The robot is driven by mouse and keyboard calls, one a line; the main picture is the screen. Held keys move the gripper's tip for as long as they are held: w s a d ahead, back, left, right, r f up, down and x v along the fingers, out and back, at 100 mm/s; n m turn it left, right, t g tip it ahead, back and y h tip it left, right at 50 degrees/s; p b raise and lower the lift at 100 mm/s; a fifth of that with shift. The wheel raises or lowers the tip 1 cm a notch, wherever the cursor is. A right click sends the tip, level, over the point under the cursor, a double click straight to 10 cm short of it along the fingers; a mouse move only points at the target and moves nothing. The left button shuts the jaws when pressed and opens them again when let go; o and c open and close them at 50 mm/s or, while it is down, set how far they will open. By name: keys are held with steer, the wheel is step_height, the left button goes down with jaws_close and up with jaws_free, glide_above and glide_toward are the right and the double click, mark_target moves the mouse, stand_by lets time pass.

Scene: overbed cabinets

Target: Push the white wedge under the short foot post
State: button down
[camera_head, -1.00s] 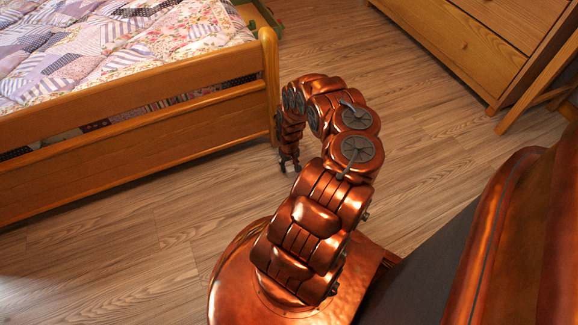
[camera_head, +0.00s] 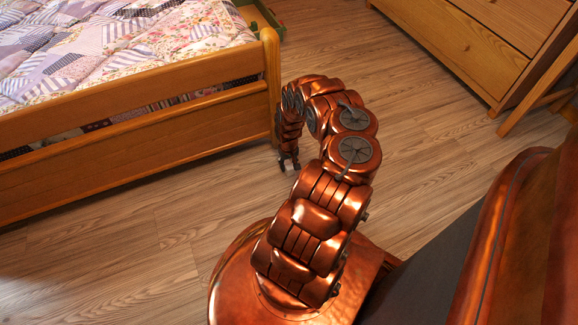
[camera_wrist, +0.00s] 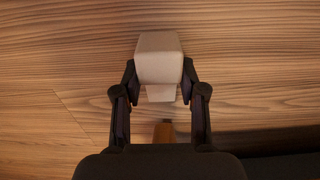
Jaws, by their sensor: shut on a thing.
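The white wedge (camera_wrist: 158,58) is between my gripper's fingertips (camera_wrist: 159,82) in the wrist view, just above the wood floor. My gripper is shut on it, with one dark finger on each side. A small orange-brown wooden piece (camera_wrist: 164,132), which may be the short foot post, shows between the fingers, apart from the wedge in the picture. Its lower part is hidden by the gripper body. In the head view my gripper (camera_head: 289,162) points down near the floor, beside the bed's corner post (camera_head: 271,85). The post's lower end is hidden behind my arm.
The wooden bed (camera_head: 150,150) with a patchwork quilt (camera_head: 120,45) fills the left side. A wooden chest of drawers (camera_head: 470,40) stands at upper right. Open wood floor (camera_head: 400,130) lies between them. A green object (camera_head: 265,20) is behind the bed's corner.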

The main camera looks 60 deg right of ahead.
steer(key=shift+w+d+b, duration=0.2)
steer(key=shift+w+d, duration=0.2)
steer(key=shift+w, duration=0.25)
steer(key=shift+w+d+b, duration=0.25)
steer(key=shift+w+d, duration=0.15)
steer(key=shift+w, duration=0.3)
steer(key=shift+w+d+b, duration=0.2)
steer(key=shift+w+d, duration=0.2)
steer(key=shift+w, duration=0.25)
stand_by(0.5)
steer(key=c, duration=0.6)
jaws_free()
steer(key=shift+w, duration=0.1)
